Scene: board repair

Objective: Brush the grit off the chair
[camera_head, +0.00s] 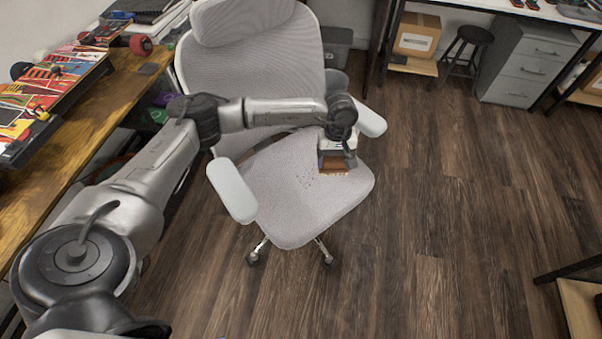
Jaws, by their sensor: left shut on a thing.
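A light grey office chair (285,200) with a mesh back, headrest and two armrests stands in the middle of the view. Small dark specks of grit (308,178) lie on its seat, near the middle. My left arm reaches in from the left over the chair's left armrest. My left gripper (337,146) is above the right rear part of the seat, near the right armrest, shut on a brush (335,163) with brown bristles. The bristles are at or just above the seat; contact is hard to tell. The gripper's fingers are mostly hidden by the wrist. My right gripper is not in view.
A wooden workbench (95,125) with colourful skateboards (50,85) runs along the left. Behind the chair is a grey bin (337,42). A stool (468,50), a cardboard box (417,35) and a drawer cabinet (527,65) stand at the back right. The wooden floor (450,220) on the right is clear.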

